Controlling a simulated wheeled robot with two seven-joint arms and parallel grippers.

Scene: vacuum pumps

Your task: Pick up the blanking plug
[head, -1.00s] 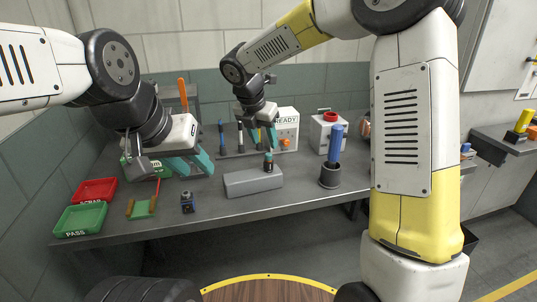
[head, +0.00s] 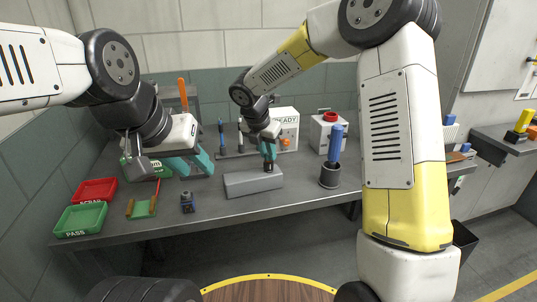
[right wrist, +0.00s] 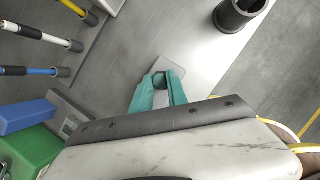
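A small dark upright cylinder, which I take for the blanking plug (head: 268,168), stands at the top of the long grey block (head: 253,183) on the bench. My right gripper (head: 268,158) points down right at it, its teal fingers at the plug's upper part. In the right wrist view my right gripper (right wrist: 160,78) has its fingertips apart with a dark shape between them, above the grey block (right wrist: 181,70). I cannot tell whether the fingers press on it. My left gripper (head: 192,166) is at the left over the bench, its teal fingers apart and empty.
A dark cup (head: 329,176) with a blue rod stands right of the block. Several upright tools stand behind. A red tray (head: 96,191), a green tray (head: 80,219), a small green holder (head: 142,208) and a small dark part (head: 187,203) lie left.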

